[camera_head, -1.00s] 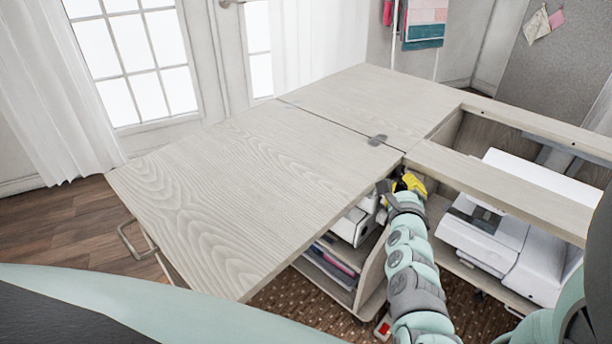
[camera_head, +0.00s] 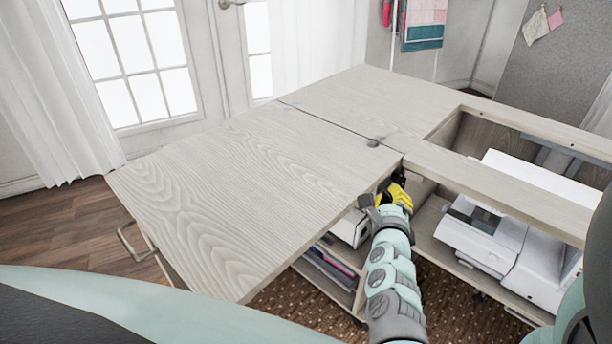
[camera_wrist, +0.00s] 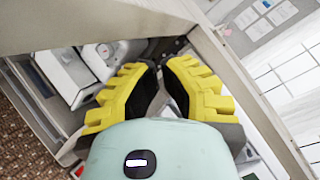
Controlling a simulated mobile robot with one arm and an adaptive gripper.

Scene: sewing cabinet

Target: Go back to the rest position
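My gripper (camera_head: 393,188) has yellow fingers and is below the tabletop edge, beside the cabinet's open front. In the wrist view my gripper (camera_wrist: 162,72) shows two yellow fingers with black pads, the tips a little apart and nothing visible between them. The wooden sewing cabinet top (camera_head: 240,180) is unfolded into a wide flat leaf. The underside edge of the wood (camera_wrist: 100,25) runs close above the fingers in the wrist view.
A white sewing machine (camera_head: 505,225) sits in the cabinet opening at right. Shelves under the leaf hold folders (camera_head: 330,262) and a white device (camera_head: 352,228). A metal handle (camera_head: 135,240) sticks out at the leaf's left end. Patterned carpet (camera_head: 300,310) lies below.

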